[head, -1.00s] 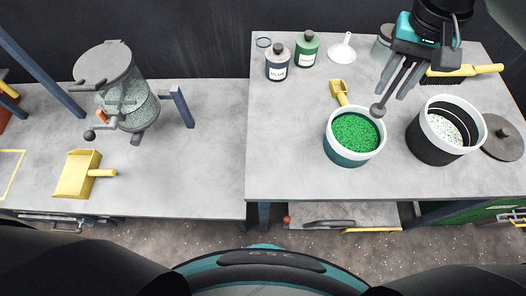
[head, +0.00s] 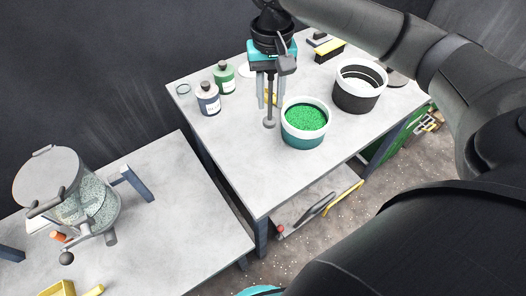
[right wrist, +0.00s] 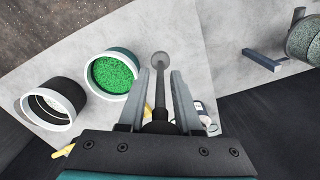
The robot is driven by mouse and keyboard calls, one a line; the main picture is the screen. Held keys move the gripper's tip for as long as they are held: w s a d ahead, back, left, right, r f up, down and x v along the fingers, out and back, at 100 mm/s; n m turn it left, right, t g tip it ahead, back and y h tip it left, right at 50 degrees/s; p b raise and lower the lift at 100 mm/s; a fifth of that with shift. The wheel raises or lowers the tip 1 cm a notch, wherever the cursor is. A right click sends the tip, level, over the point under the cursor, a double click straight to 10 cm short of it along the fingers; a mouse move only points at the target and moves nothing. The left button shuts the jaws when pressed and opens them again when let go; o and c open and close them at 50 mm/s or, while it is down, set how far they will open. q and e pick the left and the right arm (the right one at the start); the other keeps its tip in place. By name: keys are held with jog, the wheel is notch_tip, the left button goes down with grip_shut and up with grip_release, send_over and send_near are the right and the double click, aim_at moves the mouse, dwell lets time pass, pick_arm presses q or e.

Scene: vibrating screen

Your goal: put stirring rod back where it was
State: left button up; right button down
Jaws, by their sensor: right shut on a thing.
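My right gripper (head: 269,98) is shut on the grey stirring rod (head: 269,122), which points downward with its round end lowest. In the head view the rod's end is just left of the teal bucket (head: 304,133) of green granules; I cannot tell its height above the table. The right wrist view shows the rod (right wrist: 159,85) between the fingers (right wrist: 157,98), its ball end clear of the bucket (right wrist: 127,56). The rod's upper end is hidden by the gripper. My left gripper is not in view.
A black bucket (head: 355,97) stands to the right on the grey table (head: 270,180). A blue-labelled bottle (head: 208,104) and a green bottle (head: 223,80) stand behind left. The vibrating screen (head: 85,195) is on the lower left table. The front left of the grey table is clear.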

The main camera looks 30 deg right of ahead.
aim_at(269, 119)
notch_tip(269, 119, down, 17)
jog(key=b, duration=0.4)
jog(key=shift+f, duration=0.1)
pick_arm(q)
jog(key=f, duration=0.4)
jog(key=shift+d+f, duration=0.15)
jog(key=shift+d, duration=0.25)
pick_arm(e)
jog(key=shift+f, duration=0.2)
jog(key=shift+f, duration=0.1)
jog(key=c, duration=0.6)
grip_release()
pick_arm(q)
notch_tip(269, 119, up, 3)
jog(key=p, duration=0.3)
pick_arm(e)
notch_tip(269, 119, up, 12)
jog(key=shift+r, duration=0.1)
